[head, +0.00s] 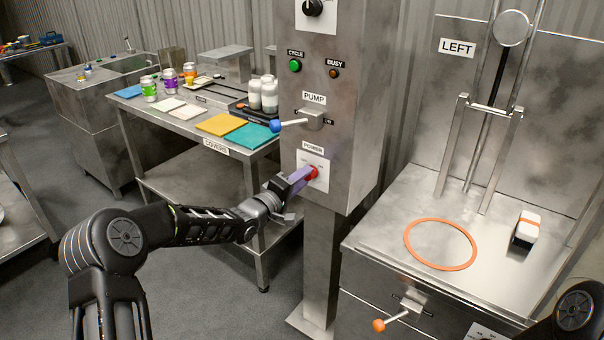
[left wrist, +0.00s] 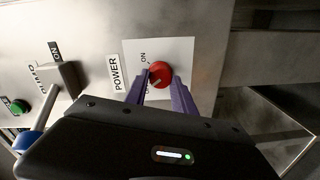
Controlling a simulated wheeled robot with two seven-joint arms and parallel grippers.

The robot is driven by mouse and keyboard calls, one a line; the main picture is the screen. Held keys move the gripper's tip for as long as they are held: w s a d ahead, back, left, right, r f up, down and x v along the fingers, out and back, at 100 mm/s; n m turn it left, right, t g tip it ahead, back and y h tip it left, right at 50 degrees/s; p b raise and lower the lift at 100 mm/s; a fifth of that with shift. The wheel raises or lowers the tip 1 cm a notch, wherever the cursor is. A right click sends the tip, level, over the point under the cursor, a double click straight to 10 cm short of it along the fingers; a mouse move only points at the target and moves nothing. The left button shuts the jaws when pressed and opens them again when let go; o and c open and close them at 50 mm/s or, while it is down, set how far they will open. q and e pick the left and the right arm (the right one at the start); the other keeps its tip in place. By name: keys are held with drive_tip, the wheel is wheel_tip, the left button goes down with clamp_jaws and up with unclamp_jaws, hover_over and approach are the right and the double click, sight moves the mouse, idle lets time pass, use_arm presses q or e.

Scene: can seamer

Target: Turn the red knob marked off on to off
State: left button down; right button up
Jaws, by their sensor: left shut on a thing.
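The red knob (head: 311,173) sits on a white plate under the POWER label on the front of the metal column. In the left wrist view the red knob (left wrist: 159,74) has a pale pointer mark, and the word ON shows near it; the other marking is mostly covered by a finger. My left gripper (head: 300,177) has purple fingers that reach the knob, one on each side, and is shut on it. The fingers also show in the left wrist view (left wrist: 160,92). My right gripper is not in view; only a dark part of my own body shows at the lower right.
A blue-tipped PUMP lever (head: 292,124) sticks out just above the knob. A green CYCLE button (head: 295,65) and a BUSY lamp (head: 334,73) sit higher. The COVERS table (head: 262,150) stands left of the column. An orange-tipped lever (head: 395,318) projects at the lower right.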

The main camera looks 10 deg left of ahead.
use_arm(q)
drive_tip(key=shift+n+p, duration=0.35)
drive_tip(key=shift+n, duration=0.55)
drive_tip(key=shift+f, duration=0.1)
drive_tip(key=c, duration=1)
unclamp_jaws()
drive_tip(key=shift+c, duration=0.2)
drive_tip(key=v, duration=0.8)
drive_tip(key=shift+w, duration=0.1)
